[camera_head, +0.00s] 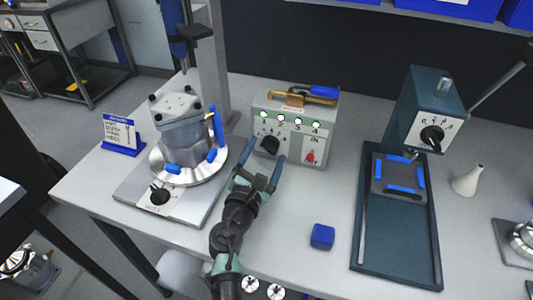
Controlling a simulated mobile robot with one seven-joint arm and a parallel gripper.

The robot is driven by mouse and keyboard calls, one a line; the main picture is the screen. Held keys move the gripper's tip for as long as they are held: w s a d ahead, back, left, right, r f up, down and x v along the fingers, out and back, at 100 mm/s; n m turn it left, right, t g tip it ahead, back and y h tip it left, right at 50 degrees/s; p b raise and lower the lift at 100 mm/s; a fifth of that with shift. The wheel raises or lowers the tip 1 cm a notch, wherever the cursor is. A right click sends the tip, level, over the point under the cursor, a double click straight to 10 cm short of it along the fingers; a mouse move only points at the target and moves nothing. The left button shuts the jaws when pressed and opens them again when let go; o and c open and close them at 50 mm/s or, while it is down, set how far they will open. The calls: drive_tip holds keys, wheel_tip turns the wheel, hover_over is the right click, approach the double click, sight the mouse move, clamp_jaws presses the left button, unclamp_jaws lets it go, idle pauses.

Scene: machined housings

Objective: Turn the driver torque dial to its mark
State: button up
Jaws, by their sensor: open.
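A grey control box (290,128) stands at the middle back of the table. It has a black dial (270,145) low on the left of its front, with small marks around it too small to read. My gripper (266,151) is open in front of this box. Its two dark blue fingers lie on either side of the black dial, and I cannot tell whether they touch it. The dial's pointer and lower part are not clear. A row of green lights and a red switch (310,157) are on the same front.
To the left is a round housing (185,140) on a fixture plate with another black knob (160,195). To the right is a dark green press (428,105) with its own dial (432,137). A blue block (322,236) lies in front, with clear table around it.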

drive_tip(key=shift+w+d, duration=0.15)
drive_tip(key=shift+w, duration=0.25)
drive_tip(key=shift+c, duration=0.2)
clamp_jaws()
drive_tip(key=shift+m+b, duration=0.35)
drive_tip(key=shift+m, duration=0.05)
drive_tip(key=shift+f+m+b, duration=0.15)
drive_tip(key=shift+m+b, duration=0.55)
drive_tip(key=shift+m, duration=0.3)
drive_tip(key=m+b, duration=0.2)
drive_tip(key=m, duration=0.1)
drive_tip(key=shift+m, duration=0.3)
drive_tip(key=m+b, duration=0.4)
drive_tip(key=m, duration=0.1)
drive_tip(key=shift+m, duration=0.3)
